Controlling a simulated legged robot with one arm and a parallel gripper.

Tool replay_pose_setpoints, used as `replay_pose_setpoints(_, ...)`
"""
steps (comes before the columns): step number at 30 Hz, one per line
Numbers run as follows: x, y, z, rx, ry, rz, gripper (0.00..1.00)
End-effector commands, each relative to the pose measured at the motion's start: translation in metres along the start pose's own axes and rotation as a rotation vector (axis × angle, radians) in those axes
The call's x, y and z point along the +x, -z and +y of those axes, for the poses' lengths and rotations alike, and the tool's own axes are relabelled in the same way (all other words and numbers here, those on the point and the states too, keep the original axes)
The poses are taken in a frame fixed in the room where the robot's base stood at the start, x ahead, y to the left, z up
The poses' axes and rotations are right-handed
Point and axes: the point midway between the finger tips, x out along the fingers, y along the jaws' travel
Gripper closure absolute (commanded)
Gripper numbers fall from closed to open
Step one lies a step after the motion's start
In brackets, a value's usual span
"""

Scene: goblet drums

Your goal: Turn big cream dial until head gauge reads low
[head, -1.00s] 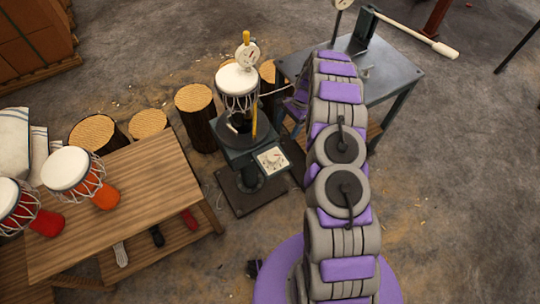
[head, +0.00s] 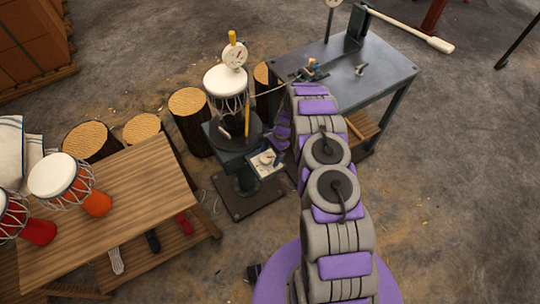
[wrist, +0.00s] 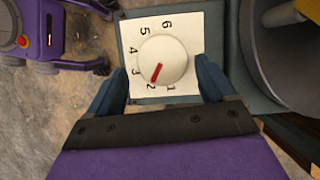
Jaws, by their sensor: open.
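The big cream dial (wrist: 165,55) sits on a white plate numbered 1 to 6 in the wrist view. Its red mark points down-left, close to the 2. My gripper (wrist: 160,88) is open, with one blue-grey finger on each side of the dial's lower part. I cannot tell whether the fingers touch it. The dial also shows small in the head view (head: 266,158), on the front of the drum stand. The round head gauge (head: 235,56) is above the white drum head (head: 225,80); its needle is too small to read.
A dark round platform (wrist: 290,50) is close to the right finger. A metal table (head: 350,70) with a cream-handled lever stands behind my arm. A wooden bench (head: 115,205) with goblet drums (head: 55,175) is at left. Log stumps (head: 188,103) stand behind it.

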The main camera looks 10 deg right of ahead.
Motion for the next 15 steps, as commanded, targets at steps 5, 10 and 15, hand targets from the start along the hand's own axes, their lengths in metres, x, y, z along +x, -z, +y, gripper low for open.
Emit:
replay_pose_setpoints(5, 0.0057, -0.0053, -0.0023, -0.003, -0.003, 0.006, 0.16)
replay_pose_setpoints(10, 0.0047, -0.0036, -0.0016, -0.003, -0.002, 0.004, 0.16)
replay_pose_setpoints(15, 0.0030, 0.0000, -0.0002, -0.002, 0.000, -0.002, 0.33)
